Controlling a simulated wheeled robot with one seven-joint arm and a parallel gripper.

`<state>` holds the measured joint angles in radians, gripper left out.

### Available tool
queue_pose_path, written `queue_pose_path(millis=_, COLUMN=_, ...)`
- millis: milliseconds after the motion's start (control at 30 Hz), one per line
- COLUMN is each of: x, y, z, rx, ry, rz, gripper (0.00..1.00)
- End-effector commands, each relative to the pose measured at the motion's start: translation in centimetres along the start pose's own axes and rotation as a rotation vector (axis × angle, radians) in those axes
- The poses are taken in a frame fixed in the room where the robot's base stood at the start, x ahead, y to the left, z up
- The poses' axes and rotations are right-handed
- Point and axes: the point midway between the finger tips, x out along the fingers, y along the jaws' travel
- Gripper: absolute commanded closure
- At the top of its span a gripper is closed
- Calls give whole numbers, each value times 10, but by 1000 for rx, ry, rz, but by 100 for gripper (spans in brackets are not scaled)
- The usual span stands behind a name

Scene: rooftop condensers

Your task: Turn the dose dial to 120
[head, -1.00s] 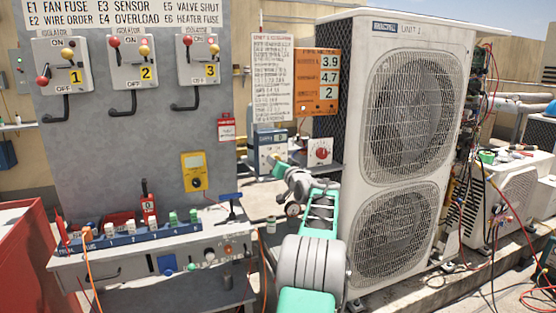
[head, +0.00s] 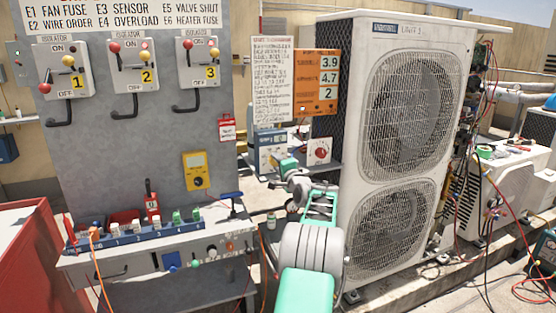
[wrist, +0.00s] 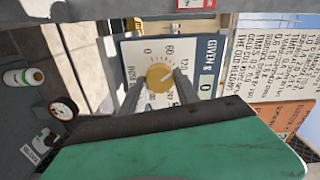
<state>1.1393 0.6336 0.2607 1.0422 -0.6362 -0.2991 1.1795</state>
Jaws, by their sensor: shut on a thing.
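The dose dial (wrist: 160,76) is a round yellow knob on a pale panel in the wrist view. Numbers 0, 60 and 120 show around it, and other marks are partly hidden. I cannot make out where its pointer stands. A display marked GIVEN g (wrist: 206,84) beside it reads 0. My gripper (wrist: 159,80) has one dark finger on each side of the knob and is shut on it. In the head view the dosing box (head: 265,139) stands behind my wrist, which hides its lower part and the dial.
The large condenser unit (head: 410,110) rises close on the right of my arm. A bench with a blue switch strip (head: 140,237) is at left. A bottle (head: 271,221) stands beside my arm.

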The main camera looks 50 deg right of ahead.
Motion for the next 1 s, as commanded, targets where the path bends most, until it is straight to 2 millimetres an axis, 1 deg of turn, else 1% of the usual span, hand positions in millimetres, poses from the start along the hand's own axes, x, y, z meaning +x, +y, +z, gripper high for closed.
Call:
queue_pose_path(millis=200, x=-1, y=0, z=-2, rx=135, ry=3, rz=3, gripper=100)
queue_pose_path(millis=400, x=-1, y=1, z=-2, rx=206, ry=3, rz=2, gripper=100)
queue_pose_path(millis=967, x=-1, y=2, z=-2, rx=234, ry=3, rz=3, gripper=100)
queue_pose_path(millis=1000, x=-1, y=2, z=-2, rx=234, ry=3, rz=3, gripper=60)
